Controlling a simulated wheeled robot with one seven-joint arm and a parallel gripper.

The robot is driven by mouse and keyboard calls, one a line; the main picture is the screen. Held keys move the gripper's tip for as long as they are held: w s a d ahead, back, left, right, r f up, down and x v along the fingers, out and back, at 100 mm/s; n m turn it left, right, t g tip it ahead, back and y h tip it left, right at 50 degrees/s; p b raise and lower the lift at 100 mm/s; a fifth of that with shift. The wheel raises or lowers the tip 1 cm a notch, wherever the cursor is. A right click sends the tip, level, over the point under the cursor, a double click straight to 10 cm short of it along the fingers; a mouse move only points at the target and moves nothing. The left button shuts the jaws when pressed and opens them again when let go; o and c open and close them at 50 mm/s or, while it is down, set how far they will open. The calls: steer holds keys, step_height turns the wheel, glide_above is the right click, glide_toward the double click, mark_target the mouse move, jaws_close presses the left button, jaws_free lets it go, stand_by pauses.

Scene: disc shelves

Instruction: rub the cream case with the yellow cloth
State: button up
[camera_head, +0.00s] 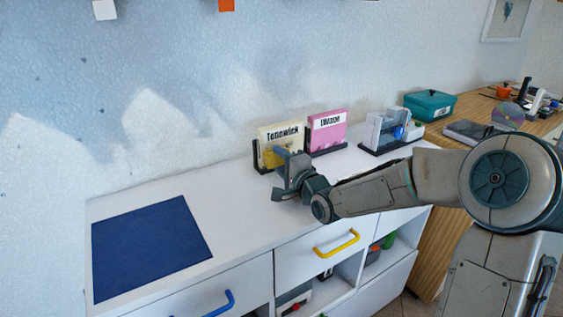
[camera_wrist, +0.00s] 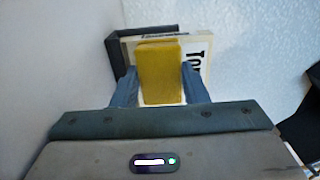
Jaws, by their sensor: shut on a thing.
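The cream case (camera_head: 281,132), lettered at its top, stands upright in a dark holder (camera_head: 256,157) at the back of the white counter. My gripper (camera_wrist: 160,84) is shut on the yellow cloth (camera_wrist: 160,64), a folded block between its two blue fingers. In the wrist view the cloth is right in front of the face of the cream case (camera_wrist: 196,49) and covers part of its lettering. I cannot tell whether cloth and case touch. In the head view my gripper (camera_head: 277,155) is at the case's lower front, and the yellow cloth (camera_head: 270,156) shows partly beside the fingers.
A pink case (camera_head: 327,131) stands in a holder just right of the cream one. Farther right are a clear-and-white rack (camera_head: 390,130) and a teal box (camera_head: 430,105). A dark blue mat (camera_head: 150,248) lies at the left; the counter between it and the holders is clear.

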mark_target(292, 145)
steer(key=shift+x, duration=1.1)
steer(key=shift+w+d+r, duration=0.1)
steer(key=shift+d, duration=0.05)
steer(key=shift+w+d+r+p, duration=0.1)
steer(key=shift+w+d+p, duration=0.65)
steer(key=shift+d+p, duration=0.25)
steer(key=shift+w+d+r+p, duration=0.1)
steer(key=shift+w+d+p, duration=0.65)
steer(key=shift+d, duration=0.4)
steer(key=shift+w+d+p, duration=0.7)
steer(key=shift+d+p, duration=0.2)
steer(key=shift+d, duration=0.15)
steer(key=shift+w+d+f+p, duration=0.2)
steer(key=shift+w+d+p, duration=0.1)
steer(key=shift+d+p, duration=0.15)
steer(key=shift+s+a+f, duration=0.1)
steer(key=shift+s+a, duration=0.4)
steer(key=shift+a, duration=0.3)
steer(key=shift+s+a+b, duration=0.2)
steer(key=shift+s+a, duration=0.3)
steer(key=shift+a, duration=0.2)
steer(key=shift+s+a+b, duration=0.2)
steer(key=shift+s+a, duration=0.25)
steer(key=shift+a, duration=0.3)
steer(key=shift+s+a+b, duration=0.3)
steer(key=shift+s+a, duration=0.95)
steer(key=shift+a, duration=0.3)
steer(key=shift+d, duration=0.1)
